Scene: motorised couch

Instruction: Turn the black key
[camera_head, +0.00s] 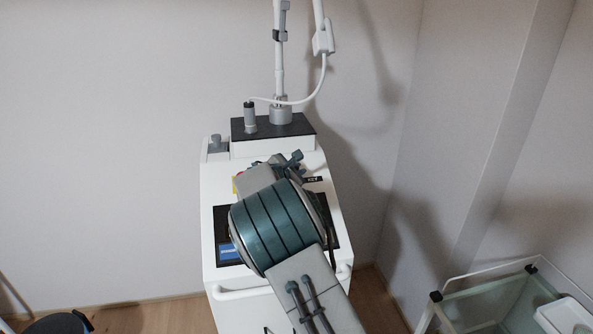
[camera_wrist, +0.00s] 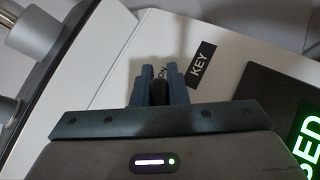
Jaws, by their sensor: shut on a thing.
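The black key (camera_wrist: 158,92) shows in the wrist view between the two blue-grey fingers of my gripper (camera_wrist: 158,80), which is shut on it. Only a small dark part of the key is visible; the fingers hide the rest, so its exact angle cannot be told. The letters "ON" sit just beyond the fingertips, and a black "KEY" label (camera_wrist: 202,63) lies to their right on the white panel. In the head view my arm reaches over the white console (camera_head: 213,180) and hides the key.
A dark panel with green lettering (camera_wrist: 306,140) is at the right in the wrist view. Grey cylinders (camera_wrist: 36,32) stand at the upper left. In the head view, a pole (camera_head: 279,70) rises behind the console, and a glass-sided cart (camera_head: 480,308) stands at the lower right.

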